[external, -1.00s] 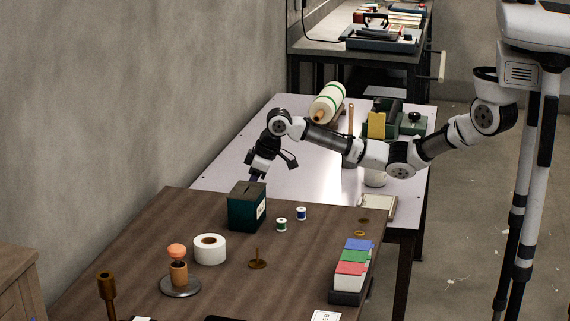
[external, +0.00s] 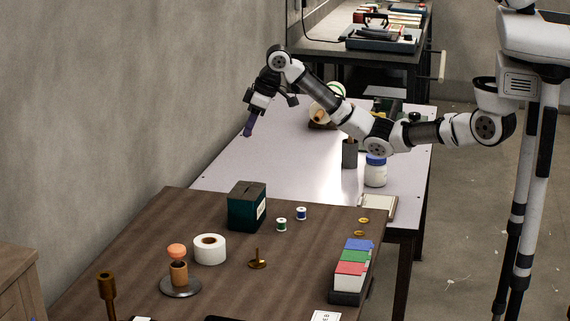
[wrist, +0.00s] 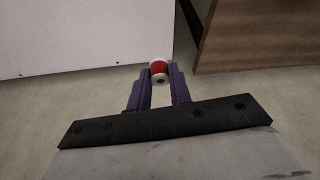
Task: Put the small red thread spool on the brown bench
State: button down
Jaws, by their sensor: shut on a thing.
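The small red thread spool (wrist: 159,70) shows in the wrist view between the tips of my gripper (wrist: 158,78), with red thread and pale ends. My gripper's purple fingers are shut on it. In the external view my gripper (external: 247,130) points down near the left edge of the white table, above and behind the bench; the spool cannot be made out there. The brown bench (external: 205,297) stands in the front of the external view. In the wrist view a brown edge (wrist: 225,35) shows at the upper right.
On the bench are a dark green box (external: 245,210), green (external: 281,225) and blue (external: 301,214) spools, a white tape roll (external: 209,250), a brass spike (external: 257,261) and a card box (external: 350,272). The white table (external: 290,150) lies behind. Bare bench lies left of the green box.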

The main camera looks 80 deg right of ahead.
jog(key=s+a+r+n, duration=0.1)
jog(key=a+r, duration=0.2)
jog(key=a, duration=0.5)
notch_tip(320, 180, up, 5)
jog(key=n+g+y+p, duration=0.1)
jog(key=n+y+p, duration=0.2)
jog(key=n, duration=0.3)
send_over(284, 245)
jog(key=s+d, duration=0.1)
notch_tip(284, 245, down, 14)
jog(key=shift+s+f+b, duration=0.1)
jog(key=shift+f+b, duration=0.15)
jog(key=shift+b, duration=0.7)
jog(key=shift+d+f, duration=0.1)
jog(key=shift+f, duration=2.6)
